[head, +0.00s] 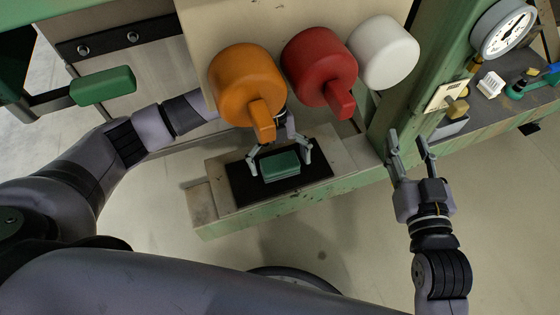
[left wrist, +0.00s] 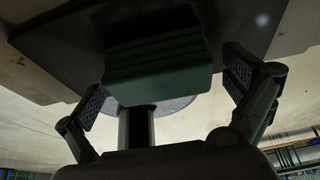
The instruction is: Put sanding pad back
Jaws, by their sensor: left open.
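The sanding pad, a green block (head: 281,166), lies on a black mat (head: 240,186) on a shelf of the green bench. My left gripper (head: 280,159) is open, its two fingers to the left and right of the pad with visible gaps. The left wrist view also shows the pad (left wrist: 158,68) between the spread fingers of my left gripper (left wrist: 166,88). My right gripper (head: 411,148) is open and empty, at the right near the green post.
A gauge (head: 503,28) and small parts are on the right bench. A green handle (head: 103,86) is at the left.

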